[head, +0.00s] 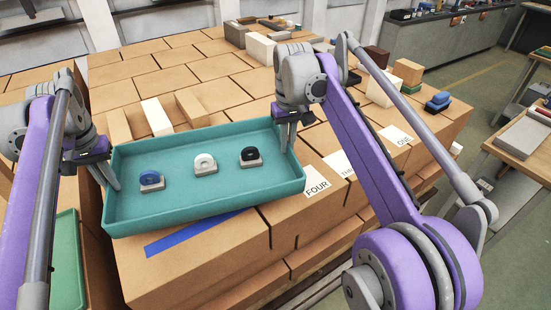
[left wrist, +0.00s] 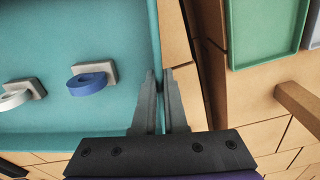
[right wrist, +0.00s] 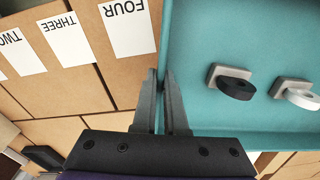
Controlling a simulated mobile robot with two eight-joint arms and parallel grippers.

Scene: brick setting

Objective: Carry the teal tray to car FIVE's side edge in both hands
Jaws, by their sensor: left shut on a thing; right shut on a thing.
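The teal tray (head: 230,208) is in front of me over the left end of the brick stack. It carries three small grey blocks with rings: blue (head: 150,178), white (head: 205,162) and black (head: 250,155). My left gripper (head: 114,184) is shut on the tray's left wall; the left wrist view shows its fingers astride the rim (left wrist: 157,50). My right gripper (head: 286,142) is shut on the right wall, also seen in the right wrist view (right wrist: 162,100). I cannot tell whether the tray touches the bricks. No FIVE label shows.
Labels FOUR (head: 317,187), a partly hidden one (head: 341,163) and ONE (head: 397,135) run along the stack's edge. A blue strip (head: 195,233) lies before the tray. A green tray (head: 66,262) is at lower left. Loose blocks (head: 157,117) stand behind the teal tray.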

